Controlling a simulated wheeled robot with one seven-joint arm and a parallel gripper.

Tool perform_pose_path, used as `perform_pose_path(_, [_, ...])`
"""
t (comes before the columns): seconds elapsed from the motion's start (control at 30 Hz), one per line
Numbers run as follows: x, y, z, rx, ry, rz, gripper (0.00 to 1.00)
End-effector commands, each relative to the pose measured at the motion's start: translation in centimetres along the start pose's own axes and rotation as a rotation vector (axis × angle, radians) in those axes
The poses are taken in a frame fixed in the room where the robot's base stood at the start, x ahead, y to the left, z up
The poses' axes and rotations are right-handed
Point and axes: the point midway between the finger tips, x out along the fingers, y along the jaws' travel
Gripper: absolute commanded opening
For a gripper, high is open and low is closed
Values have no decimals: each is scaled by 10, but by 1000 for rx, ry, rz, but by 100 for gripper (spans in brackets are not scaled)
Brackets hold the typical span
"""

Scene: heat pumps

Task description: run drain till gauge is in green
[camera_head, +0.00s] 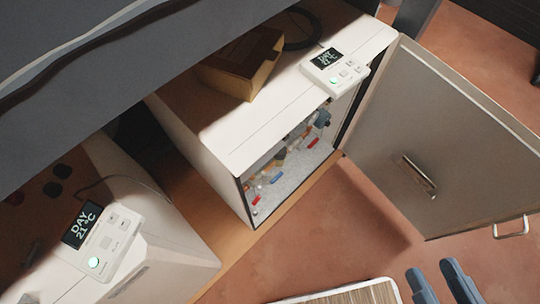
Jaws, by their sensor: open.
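A white heat pump cabinet (215,165) stands in the upper middle with its front open. Its grey door (435,130) is swung out to the right and has a handle. Inside the cabinet is a cluster of small pipe fittings (300,140) with blue and red parts. The drain and the gauge are too small to make out, so I cannot read a needle or a green zone. My gripper (436,268) shows at the bottom right, with two grey-blue fingers apart and nothing visible between them. It is below the door and away from the fittings.
A control panel (335,72) reading DAY 21 °C sits on the open cabinet, beside a brown box (241,64). A second white unit (165,255) with a similar panel (97,240) stands at lower left. Reddish floor (330,225) is clear before the opening. A wood-striped surface (350,294) shows at the bottom.

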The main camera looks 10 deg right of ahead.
Motion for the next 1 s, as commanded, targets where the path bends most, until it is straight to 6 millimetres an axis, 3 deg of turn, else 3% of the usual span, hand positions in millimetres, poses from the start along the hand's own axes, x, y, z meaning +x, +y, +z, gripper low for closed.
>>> perform_pose_path(0.17, [32, -9, 64, 81, 30, -32, 42])
perform_pose_path(0.3, [75, -25, 137, 197, 64, -78, 42])
perform_pose_path(0.6, [175, -70, 274, 446, 112, -188, 42])
perform_pose_path(0.8, [245, -108, 353, 598, 127, -262, 42])
perform_pose_path(1.0, [311, -149, 416, 731, 129, -330, 42])
